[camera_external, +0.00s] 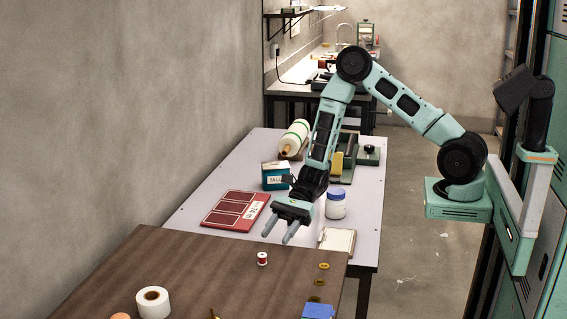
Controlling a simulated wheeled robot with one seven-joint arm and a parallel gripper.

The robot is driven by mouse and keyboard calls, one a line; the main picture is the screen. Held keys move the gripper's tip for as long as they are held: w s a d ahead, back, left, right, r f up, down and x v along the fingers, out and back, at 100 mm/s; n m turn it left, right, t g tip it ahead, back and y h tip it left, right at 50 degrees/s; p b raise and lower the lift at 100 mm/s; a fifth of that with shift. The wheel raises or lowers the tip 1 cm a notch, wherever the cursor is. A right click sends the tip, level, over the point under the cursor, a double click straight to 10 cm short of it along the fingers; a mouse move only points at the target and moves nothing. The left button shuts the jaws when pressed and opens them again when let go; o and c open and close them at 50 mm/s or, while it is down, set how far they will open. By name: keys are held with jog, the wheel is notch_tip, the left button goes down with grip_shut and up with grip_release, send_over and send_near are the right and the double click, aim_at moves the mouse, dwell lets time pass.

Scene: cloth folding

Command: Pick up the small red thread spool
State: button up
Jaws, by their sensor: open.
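The small red thread spool (262,259) stands upright on the brown wooden table (190,270), near its far edge. It has white ends and a red middle. My gripper (279,239) is open and points down and to the left. In the picture its fingertips are just above and to the right of the spool. The fingers look empty, and the spool is not between them. I cannot tell how high the fingertips are above the table.
Yellow round pieces (323,266) and a blue item (318,310) are at right. Behind, a pale table holds a red panel (236,211), a teal box (275,176), a white jar (336,205) and a clipboard (338,240).

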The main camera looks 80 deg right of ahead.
aim_at(262, 259)
jog(key=shift+p+x, duration=0.45)
jog(key=shift+x, duration=3.05)
grip_shut()
